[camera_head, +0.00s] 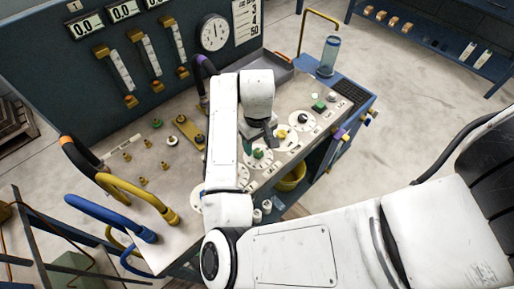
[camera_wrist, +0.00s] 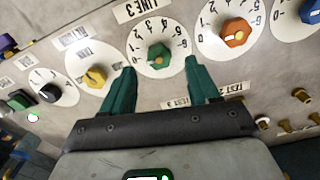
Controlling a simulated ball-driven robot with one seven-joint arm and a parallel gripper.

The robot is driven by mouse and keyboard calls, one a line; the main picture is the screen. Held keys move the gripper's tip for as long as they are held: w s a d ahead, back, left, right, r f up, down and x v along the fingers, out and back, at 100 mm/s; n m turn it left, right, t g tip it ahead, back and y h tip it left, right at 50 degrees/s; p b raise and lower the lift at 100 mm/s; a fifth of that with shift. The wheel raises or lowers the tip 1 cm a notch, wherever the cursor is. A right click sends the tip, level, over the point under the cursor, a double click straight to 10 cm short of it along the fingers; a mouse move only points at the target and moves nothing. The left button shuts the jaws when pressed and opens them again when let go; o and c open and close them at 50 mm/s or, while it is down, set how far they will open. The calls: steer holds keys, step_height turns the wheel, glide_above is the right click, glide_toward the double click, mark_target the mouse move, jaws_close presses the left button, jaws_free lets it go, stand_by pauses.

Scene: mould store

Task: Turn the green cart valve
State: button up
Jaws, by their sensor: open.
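The green valve knob (camera_wrist: 159,54) sits at the middle of a round white numbered dial (camera_wrist: 141,43) under a "LINE 3" label in the wrist view. In the head view the green knob (camera_head: 259,154) is on the sloping front panel of the cart, beside my gripper (camera_head: 262,142). In the wrist view my gripper (camera_wrist: 160,65) is open, with its dark green fingertips apart on the left and right of the knob's lower side. Nothing is between the fingers but the knob and panel, and I cannot tell whether a finger touches the knob.
Neighbouring dials carry an orange knob (camera_wrist: 236,33) to the right and a yellow knob (camera_wrist: 96,76) to the left, close to the fingers. Hoses (camera_head: 120,190) arch over the cart's left end. A gauge board (camera_head: 80,60) stands behind. Floor at the right (camera_head: 400,130) is clear.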

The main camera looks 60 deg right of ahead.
mark_target(258, 152)
steer(key=shift+f, duration=1.85)
steer(key=shift+c, duration=0.2)
steer(key=c, duration=1)
